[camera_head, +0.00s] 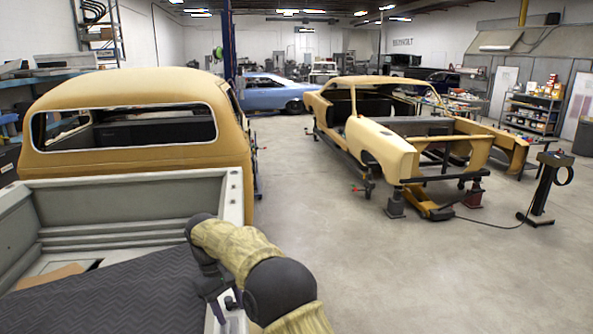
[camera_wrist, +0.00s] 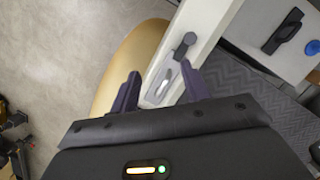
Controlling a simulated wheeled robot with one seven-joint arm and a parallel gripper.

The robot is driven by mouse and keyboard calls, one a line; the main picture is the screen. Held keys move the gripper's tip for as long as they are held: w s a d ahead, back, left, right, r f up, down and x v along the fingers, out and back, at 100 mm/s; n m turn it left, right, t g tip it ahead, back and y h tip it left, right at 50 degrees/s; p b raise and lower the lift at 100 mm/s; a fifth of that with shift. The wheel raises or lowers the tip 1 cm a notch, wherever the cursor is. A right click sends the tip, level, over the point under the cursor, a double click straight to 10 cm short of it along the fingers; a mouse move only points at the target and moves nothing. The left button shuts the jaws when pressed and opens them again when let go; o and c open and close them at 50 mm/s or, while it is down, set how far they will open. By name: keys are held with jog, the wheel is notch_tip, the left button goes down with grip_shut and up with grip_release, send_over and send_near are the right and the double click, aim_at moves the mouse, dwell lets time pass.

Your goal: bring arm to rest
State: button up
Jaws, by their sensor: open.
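My gripper (camera_wrist: 160,78) is open in the wrist view, its two dark fingers apart with nothing held between them. Beyond the fingers is a pale rail (camera_wrist: 200,22) with a black knob or latch (camera_wrist: 185,44) and a small bright plate on it. I cannot tell whether the fingers touch the rail. In the head view my arm reaches forward from the lower right and bends down beside the right wall of a pale truck bed (camera_head: 232,195).
A dark ribbed mat (camera_head: 115,295) lies in the truck bed, behind a tan cab (camera_head: 130,95). A yellow car shell (camera_head: 385,150) stands on supports to the right, near a black stand (camera_head: 545,190). A blue car (camera_head: 270,92) is farther back. Concrete floor between is clear.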

jog(key=d+f+m+y+b, duration=0.1)
jog(key=d+f+m+b, duration=0.2)
jog(key=d, duration=0.7)
jog(key=s+d+f+m+t+b, duration=0.2)
jog(key=s+d+f+b, duration=0.3)
jog(key=s+d, duration=0.5)
jog(key=s+d+f+m+t+y+b, duration=0.1)
jog(key=s+d+f+m+b, duration=0.4)
jog(key=s+d, duration=0.5)
jog(key=shift+s+d+f+t+y, duration=0.15)
jog(key=shift+d+f+t+y, duration=0.15)
jog(key=shift+d+f+t, duration=0.55)
jog(key=shift+d+r+g, duration=0.1)
jog(key=shift+d+g, duration=0.05)
jog(key=shift+g, duration=0.1)
